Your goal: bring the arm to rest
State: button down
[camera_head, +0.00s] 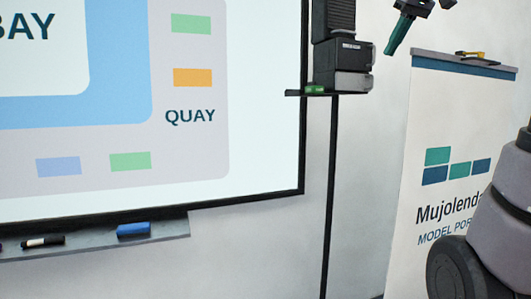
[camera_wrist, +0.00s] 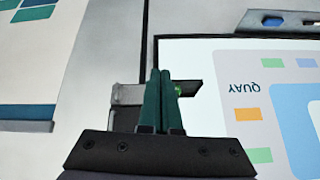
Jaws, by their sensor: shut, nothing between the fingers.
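My gripper (camera_head: 390,50) shows at the top right of the head view, its dark teal fingers pointing down and a little left. In the wrist view its two teal fingers (camera_wrist: 159,73) stand side by side, shut with nothing between them. Part of my arm, grey and dark, shows at the lower right of the head view. The links joining it to the gripper are outside the picture.
A black speaker-like device (camera_head: 343,65) sits on a pole-mounted shelf with a small green item (camera_head: 315,89). A wall screen (camera_head: 260,120) fills the left, above a tray (camera_head: 175,231) with a blue eraser (camera_head: 133,229).

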jog(key=s+a+f+m, duration=0.3)
jog(key=s+f, duration=0.5)
jog(key=f, duration=0.3)
jog(key=s+a+f+m, duration=0.3)
jog(key=s+a+f, duration=0.2)
jog(key=s+f, duration=0.3)
notch_tip(320, 180, down, 4)
jog(key=shift+f+m, duration=0.2)
jog(key=shift+m, duration=0.2)
jog(key=c, duration=1.5)
grip_release()
jog(key=shift+c, duration=0.2)
